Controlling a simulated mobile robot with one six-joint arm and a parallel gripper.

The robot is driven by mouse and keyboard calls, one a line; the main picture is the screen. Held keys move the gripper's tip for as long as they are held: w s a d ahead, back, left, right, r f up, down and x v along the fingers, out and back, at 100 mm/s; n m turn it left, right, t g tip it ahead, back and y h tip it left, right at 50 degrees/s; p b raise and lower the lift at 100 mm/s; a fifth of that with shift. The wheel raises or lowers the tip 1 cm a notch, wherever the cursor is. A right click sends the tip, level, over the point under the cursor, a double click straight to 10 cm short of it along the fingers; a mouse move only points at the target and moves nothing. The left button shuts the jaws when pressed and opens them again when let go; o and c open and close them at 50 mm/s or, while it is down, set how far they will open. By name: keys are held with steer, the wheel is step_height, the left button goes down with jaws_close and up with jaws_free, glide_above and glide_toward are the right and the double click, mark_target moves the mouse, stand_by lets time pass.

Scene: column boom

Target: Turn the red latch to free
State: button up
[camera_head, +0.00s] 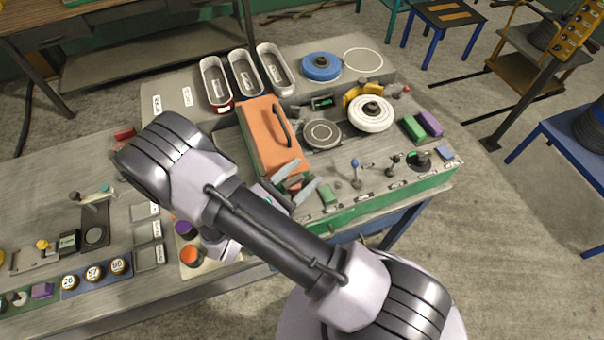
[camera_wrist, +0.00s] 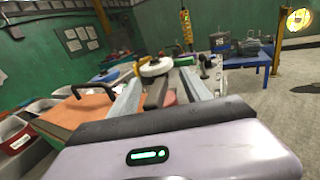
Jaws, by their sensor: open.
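My gripper (camera_head: 305,173) is open beside the near right corner of the orange lid, its two grey fingers spread apart. A small red part (camera_head: 294,184), which looks like the red latch, shows between the fingers. In the wrist view, the red part (camera_wrist: 170,98) also lies between the fingers of my gripper (camera_wrist: 161,88), beside a dark bar. I cannot tell whether the fingers touch it. My wrist hides its lower part and its exact turn.
The orange lid (camera_head: 262,130) with a dark handle is just left of the fingers. A white wheel (camera_head: 371,114) is behind. Purple and orange knobs (camera_head: 190,257) are near my forearm.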

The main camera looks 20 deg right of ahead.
jaws_close()
steer(key=shift+m+g+h+b, duration=0.3)
steer(key=shift+m+g, duration=0.4)
steer(key=shift+g, duration=0.2)
steer(key=g, duration=0.1)
steer(key=m+g, duration=0.1)
steer(key=shift+s+d+m+g+h, duration=0.1)
steer(key=shift+s+m+g+h, duration=0.2)
steer(key=shift+s+h, duration=0.1)
jaws_free()
steer(key=s+a, duration=0.3)
steer(key=a, duration=1.4)
steer(key=shift+b, duration=0.45)
